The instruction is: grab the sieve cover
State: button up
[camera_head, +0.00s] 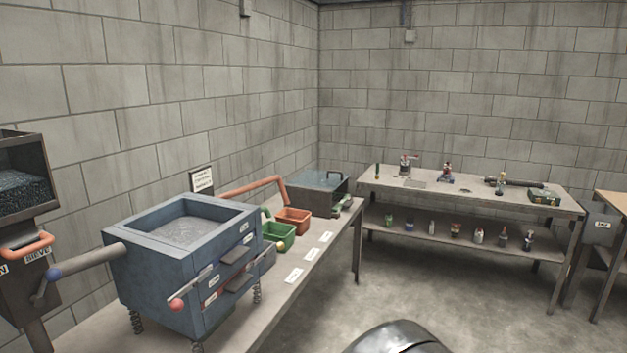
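A blue box-shaped sieve (165,270) stands on springs on the long bench at left. Its top is open and shows a grey mesh surface (190,230) inside the frame. No separate piece is clearly marked as the sieve cover. My gripper is not in view.
Green (277,236) and orange (293,220) bins sit beside the sieve. An orange bar (255,187) extends behind them. A dark machine (22,205) stands at far left. A back table (470,200) holds small tools and bottles. The floor (455,295) between shows free room.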

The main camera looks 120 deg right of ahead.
aim_at(319, 178)
jog(key=z, duration=0.2)
jog(key=k, duration=0.35)
jog(key=z, duration=4.55)
